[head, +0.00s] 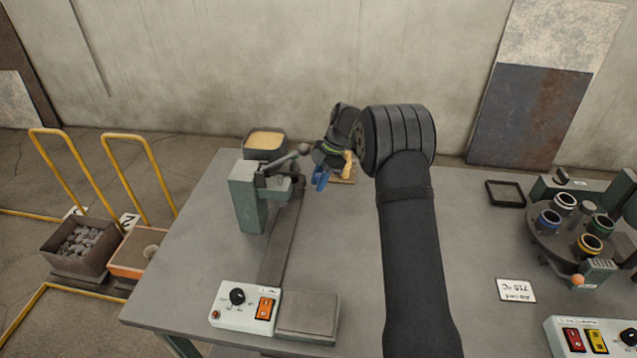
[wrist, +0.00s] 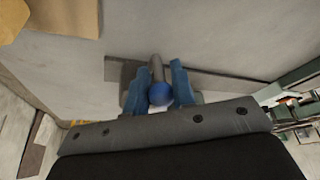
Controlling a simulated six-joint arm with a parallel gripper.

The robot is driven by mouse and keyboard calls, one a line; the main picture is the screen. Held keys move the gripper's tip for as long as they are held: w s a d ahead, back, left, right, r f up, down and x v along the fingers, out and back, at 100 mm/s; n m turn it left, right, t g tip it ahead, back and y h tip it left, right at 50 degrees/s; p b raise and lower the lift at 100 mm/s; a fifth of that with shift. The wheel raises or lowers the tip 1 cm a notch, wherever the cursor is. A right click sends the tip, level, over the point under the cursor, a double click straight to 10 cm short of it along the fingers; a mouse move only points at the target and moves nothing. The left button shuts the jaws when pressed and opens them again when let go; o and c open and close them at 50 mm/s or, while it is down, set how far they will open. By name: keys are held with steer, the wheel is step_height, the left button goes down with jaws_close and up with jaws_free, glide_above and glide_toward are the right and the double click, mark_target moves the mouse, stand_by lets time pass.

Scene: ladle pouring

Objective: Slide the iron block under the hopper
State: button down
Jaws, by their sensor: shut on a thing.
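My gripper (head: 320,180) is at the back of the table, just right of a green stand (head: 246,200) with an overhanging head and a ball-ended lever. In the wrist view its blue fingers (wrist: 160,97) are shut around a blue round knob (wrist: 160,94) on a grey rod (wrist: 156,68). A dark grey strip (head: 280,240) runs along the table past the stand's foot. I cannot tell for sure which part is the iron block; the area beyond the knob is partly hidden by the gripper. The hopper is not clearly identifiable either.
A bin of yellow material (head: 265,140) stands behind the green stand. A control box (head: 247,307) and a flat grey block (head: 307,316) are at the front. A small tan board (head: 344,177) lies beside the gripper. A turntable with several cups (head: 570,228) is at right.

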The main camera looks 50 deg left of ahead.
steer(key=shift+w+a+r, duration=0.1)
steer(key=shift+w+a, duration=0.1)
steer(key=c, duration=1.3)
jaws_free()
steer(key=v, duration=1.7)
steer(key=shift+d+r, duration=0.15)
steer(key=shift+r, duration=0.05)
steer(key=x, duration=1.7)
steer(key=shift+f, duration=0.35)
steer(key=shift+r, duration=0.15)
